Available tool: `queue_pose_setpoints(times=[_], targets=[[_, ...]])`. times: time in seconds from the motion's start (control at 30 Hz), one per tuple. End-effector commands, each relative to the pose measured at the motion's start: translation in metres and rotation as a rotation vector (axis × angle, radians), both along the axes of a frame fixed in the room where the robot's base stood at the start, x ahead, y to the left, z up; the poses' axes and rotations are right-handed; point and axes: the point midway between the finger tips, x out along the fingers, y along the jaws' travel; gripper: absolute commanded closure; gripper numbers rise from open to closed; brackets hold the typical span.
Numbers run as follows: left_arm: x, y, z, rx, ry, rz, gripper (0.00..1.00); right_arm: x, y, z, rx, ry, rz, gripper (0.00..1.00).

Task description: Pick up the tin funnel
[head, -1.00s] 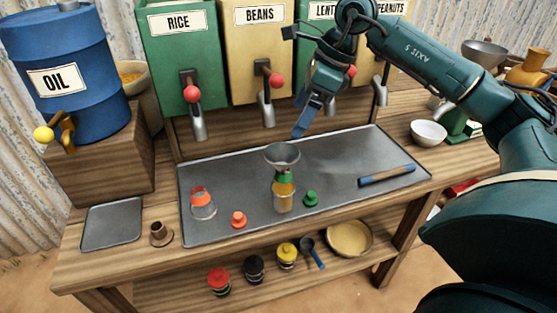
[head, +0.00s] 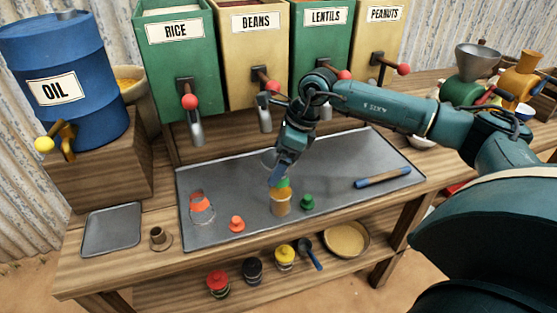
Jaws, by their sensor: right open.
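My right gripper is open and points down in front of the funnel. I cannot tell whether its fingers touch the funnel or are around it. My left gripper is not in view.
A glass flask with an orange band (head: 201,208), a red stopper (head: 236,224), a green stopper (head: 307,202) and a blue-and-wood stick (head: 383,178) are on the tray. Dispenser spouts hang behind, including the beans spout (head: 265,118).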

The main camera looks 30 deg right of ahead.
Motion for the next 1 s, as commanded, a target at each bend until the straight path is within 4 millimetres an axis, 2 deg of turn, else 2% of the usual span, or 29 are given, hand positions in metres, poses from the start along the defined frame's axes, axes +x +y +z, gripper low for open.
queue_pose_setpoints(times=[0.27,0.9,1.0], targets=[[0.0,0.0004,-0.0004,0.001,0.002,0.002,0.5,0.0011,0.0014,-0.0048,0.001,-0.001,0.0,0.04],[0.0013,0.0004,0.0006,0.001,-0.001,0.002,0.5,0.0011,0.0013,-0.0041,0.0,-0.001,0.0,0.55],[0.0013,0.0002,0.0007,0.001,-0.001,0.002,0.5,0.0011,0.0013,-0.0041,0.0,-0.001,0.0,0.56]])
